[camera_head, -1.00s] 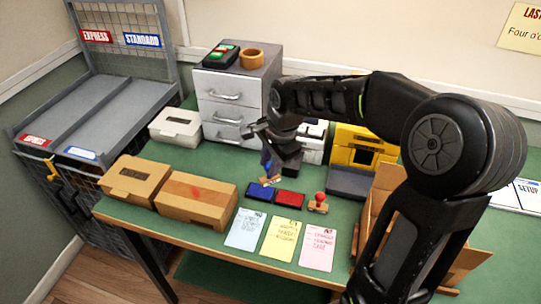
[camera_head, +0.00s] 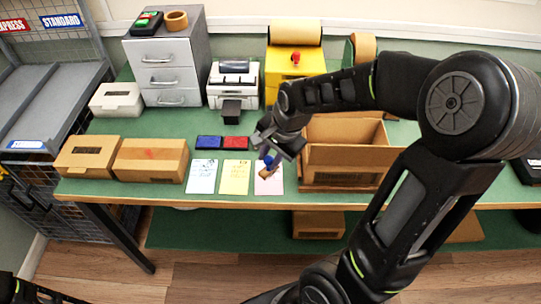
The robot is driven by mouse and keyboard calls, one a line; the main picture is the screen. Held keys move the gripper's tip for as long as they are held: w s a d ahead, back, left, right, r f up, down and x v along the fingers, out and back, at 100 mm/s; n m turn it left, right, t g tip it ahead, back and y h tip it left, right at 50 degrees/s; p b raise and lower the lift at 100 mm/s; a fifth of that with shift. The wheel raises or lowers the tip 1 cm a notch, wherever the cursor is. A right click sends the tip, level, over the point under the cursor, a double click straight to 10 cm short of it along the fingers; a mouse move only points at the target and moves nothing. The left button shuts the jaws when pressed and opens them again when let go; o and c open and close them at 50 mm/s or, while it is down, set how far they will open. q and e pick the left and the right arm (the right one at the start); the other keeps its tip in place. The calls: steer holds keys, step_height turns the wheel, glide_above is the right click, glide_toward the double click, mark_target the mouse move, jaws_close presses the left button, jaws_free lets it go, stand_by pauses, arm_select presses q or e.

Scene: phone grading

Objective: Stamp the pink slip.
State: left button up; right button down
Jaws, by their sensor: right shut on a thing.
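The pink slip (camera_head: 270,187) lies on the green table near its front edge, right of the yellow slip (camera_head: 235,177) and the blue slip (camera_head: 202,176). My right gripper (camera_head: 274,154) is shut on a stamp (camera_head: 266,172) with a blue handle and a wooden base. The stamp looks tilted and covers part of the pink slip in this view; I cannot tell whether it touches it. The blue ink pad (camera_head: 208,142) and the red ink pad (camera_head: 236,143) lie behind the slips. The red-handled stamp is not visible now. My left gripper is out of view.
An open cardboard box (camera_head: 345,157) stands right of the pink slip. Closed boxes (camera_head: 150,160) sit at the left. A drawer unit (camera_head: 165,75), a printer (camera_head: 232,88) and a yellow machine (camera_head: 293,65) line the back.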

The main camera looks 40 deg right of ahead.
mark_target(270, 171)
steer(key=shift+f, duration=0.1)
step_height(270, 171, down, 4)
steer(key=b, duration=0.3)
steer(key=shift+r, duration=0.2)
steer(key=shift+f+b, duration=1.05)
steer(key=shift+f, duration=0.05)
steer(key=shift+f+b, duration=0.4)
steer(key=shift+f, duration=0.15)
steer(key=shift+f, duration=0.1)
stand_by(1.2)
step_height(270, 171, up, 7)
steer(key=p, duration=0.6)
